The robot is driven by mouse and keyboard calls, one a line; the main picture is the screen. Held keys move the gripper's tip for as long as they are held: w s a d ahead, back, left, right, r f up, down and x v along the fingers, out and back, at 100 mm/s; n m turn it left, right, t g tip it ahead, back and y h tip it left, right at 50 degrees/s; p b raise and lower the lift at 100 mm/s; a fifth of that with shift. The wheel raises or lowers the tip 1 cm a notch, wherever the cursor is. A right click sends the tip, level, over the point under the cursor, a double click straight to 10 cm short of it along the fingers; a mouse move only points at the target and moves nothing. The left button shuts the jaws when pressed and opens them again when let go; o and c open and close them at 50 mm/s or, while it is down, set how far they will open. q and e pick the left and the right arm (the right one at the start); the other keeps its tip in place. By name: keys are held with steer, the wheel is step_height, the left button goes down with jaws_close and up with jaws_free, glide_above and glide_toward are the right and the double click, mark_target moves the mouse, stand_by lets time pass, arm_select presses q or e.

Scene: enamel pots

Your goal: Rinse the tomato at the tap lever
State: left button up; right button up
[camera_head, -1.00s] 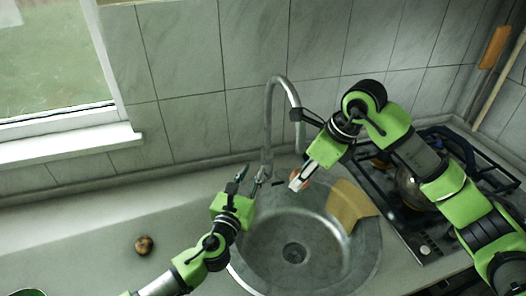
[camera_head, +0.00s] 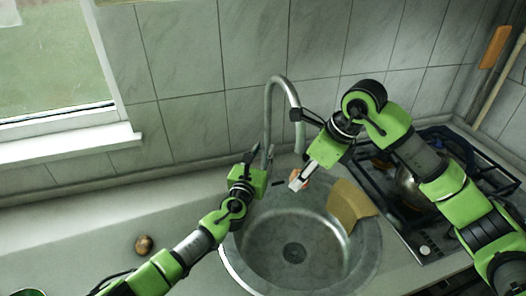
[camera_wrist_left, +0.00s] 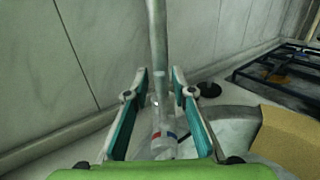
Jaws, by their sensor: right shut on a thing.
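The tomato (camera_head: 301,174) shows as a small red-orange patch at my right gripper (camera_head: 298,184), which is shut on it under the tap spout, above the sink's back edge. The gripper hides most of it. The tall metal tap (camera_head: 268,115) rises behind the sink (camera_head: 325,262). My left gripper (camera_head: 258,159) is at the tap's lower part. In the left wrist view my left gripper (camera_wrist_left: 159,72) has its fingers apart on either side of the tap's lower body (camera_wrist_left: 163,130), which carries red and blue marks. I cannot clearly make out the lever or any contact. No water stream shows.
The gas hob (camera_head: 425,225) with a pot (camera_head: 408,188) is at the right. A round brown item (camera_head: 143,244) lies on the left counter, which is otherwise mostly clear. The tiled wall stands close behind the tap.

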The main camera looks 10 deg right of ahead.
arm_select(q)
jaws_close()
steer(key=shift+s+a, duration=0.15)
steer(key=shift+a, duration=0.05)
steer(key=shift+s+t+h, duration=0.3)
steer(key=shift+s+t, duration=0.05)
steer(key=shift+t, duration=0.25)
jaws_free()
steer(key=shift+a, duration=0.1)
steer(key=shift+s, duration=0.15)
